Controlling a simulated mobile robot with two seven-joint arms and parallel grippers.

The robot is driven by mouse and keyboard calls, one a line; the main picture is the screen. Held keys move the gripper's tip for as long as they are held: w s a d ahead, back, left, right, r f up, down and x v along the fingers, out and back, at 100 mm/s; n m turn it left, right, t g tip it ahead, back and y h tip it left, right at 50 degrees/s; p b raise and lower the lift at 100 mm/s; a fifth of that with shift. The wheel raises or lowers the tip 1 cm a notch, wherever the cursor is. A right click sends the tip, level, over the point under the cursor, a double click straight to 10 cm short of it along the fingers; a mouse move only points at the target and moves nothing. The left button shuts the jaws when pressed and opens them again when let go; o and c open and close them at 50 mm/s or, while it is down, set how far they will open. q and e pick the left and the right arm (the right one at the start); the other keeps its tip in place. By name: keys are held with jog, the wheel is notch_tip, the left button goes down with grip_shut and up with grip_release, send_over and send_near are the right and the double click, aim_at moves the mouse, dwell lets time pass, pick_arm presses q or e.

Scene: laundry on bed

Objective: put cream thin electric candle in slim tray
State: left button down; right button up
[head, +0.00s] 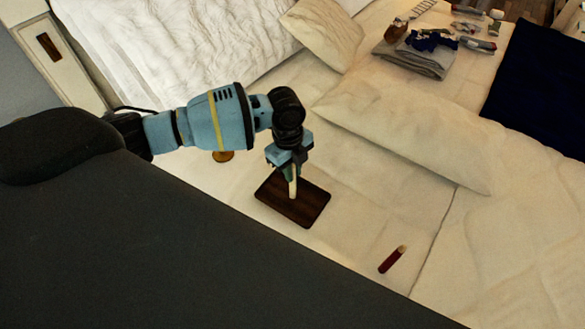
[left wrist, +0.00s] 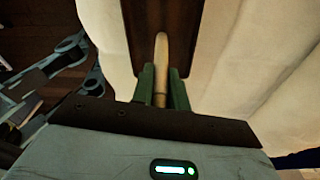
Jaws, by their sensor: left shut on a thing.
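The cream thin electric candle (head: 293,187) is held between the fingers of my left gripper (head: 291,172), pointing down over the slim tray. It also shows in the left wrist view (left wrist: 161,60), between the green fingers of the gripper (left wrist: 160,85). The slim tray (head: 309,204) is a dark brown rectangle lying on the bed, and it also shows in the left wrist view (left wrist: 183,30). The candle's lower end is over the tray; I cannot tell whether it touches it. My right gripper is not in view.
A dark red candle-like stick (head: 392,260) lies on the bed to the right of the tray. A small amber round object (head: 223,156) is partly hidden behind my left arm. Pillows (head: 400,145) and folded grey cloth (head: 414,59) lie farther back. The bed right of the tray is mostly clear.

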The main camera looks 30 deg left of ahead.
pick_arm(q)
jog(key=shift+f, duration=0.15)
jog(key=c, duration=1.4)
grip_release()
jog(key=shift+o, duration=0.2)
notch_tip(320, 180, up, 12)
jog(key=a, duration=0.1)
jog(key=shift+w+a+p, duration=0.2)
jog(key=shift+w+p, duration=0.05)
jog(key=shift+p, duration=0.15)
